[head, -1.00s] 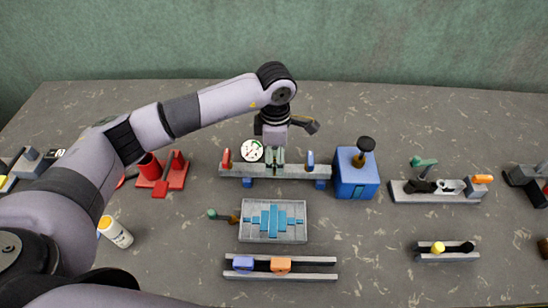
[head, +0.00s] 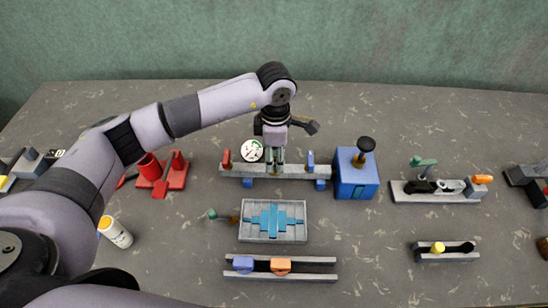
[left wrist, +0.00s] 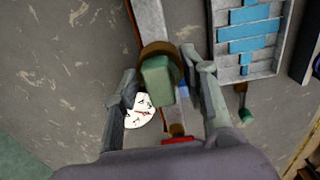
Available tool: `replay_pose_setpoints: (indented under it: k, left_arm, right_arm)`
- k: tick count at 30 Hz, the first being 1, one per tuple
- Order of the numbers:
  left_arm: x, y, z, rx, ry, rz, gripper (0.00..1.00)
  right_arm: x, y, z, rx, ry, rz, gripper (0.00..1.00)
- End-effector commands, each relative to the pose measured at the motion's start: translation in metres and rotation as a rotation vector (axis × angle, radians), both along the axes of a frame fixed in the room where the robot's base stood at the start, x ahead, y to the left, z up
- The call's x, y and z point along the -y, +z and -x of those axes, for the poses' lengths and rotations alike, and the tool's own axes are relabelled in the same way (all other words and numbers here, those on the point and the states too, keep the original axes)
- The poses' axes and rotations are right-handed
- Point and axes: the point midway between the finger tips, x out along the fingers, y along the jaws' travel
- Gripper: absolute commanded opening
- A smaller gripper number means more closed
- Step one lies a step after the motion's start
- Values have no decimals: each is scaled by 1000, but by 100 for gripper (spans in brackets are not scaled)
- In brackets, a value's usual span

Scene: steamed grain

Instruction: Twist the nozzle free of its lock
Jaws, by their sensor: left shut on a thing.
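The piece that I take for the nozzle is a green block on a round brown collar (left wrist: 157,80), on the grey bar (head: 238,171) that also carries the round white gauge (head: 252,150). My left gripper (head: 275,167) points down over the middle of this bar. In the left wrist view, my left gripper (left wrist: 163,82) has one finger on each side of the green block and is shut on it. In the head view, the fingers mostly hide the block. The lock's state cannot be made out. My right gripper is not in view.
A blue box with a dark knob (head: 356,175) stands close right of the bar. A grey tray with blue bars (head: 243,234) and a slotted rail (head: 325,262) lie in front. A red fixture (head: 163,172) and white bottle (head: 116,232) are at left.

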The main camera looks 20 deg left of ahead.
Motion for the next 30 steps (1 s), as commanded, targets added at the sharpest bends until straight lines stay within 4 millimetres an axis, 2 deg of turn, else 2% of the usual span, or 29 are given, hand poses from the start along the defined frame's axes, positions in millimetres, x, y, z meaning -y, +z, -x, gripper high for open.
replay_pose_setpoints:
  k: [5,15,26,30]
  left_arm:
    - [0,0,-1,2,63,0,16]
    - [0,0,-1,2,511,1,16]
    - [-1,1,-1,1,567,0,14]
    - [-1,1,-1,1,711,-1,13]
  right_arm:
    - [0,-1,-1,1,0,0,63]
    - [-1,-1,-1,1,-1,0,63]
    - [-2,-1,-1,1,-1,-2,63]
    - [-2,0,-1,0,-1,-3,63]
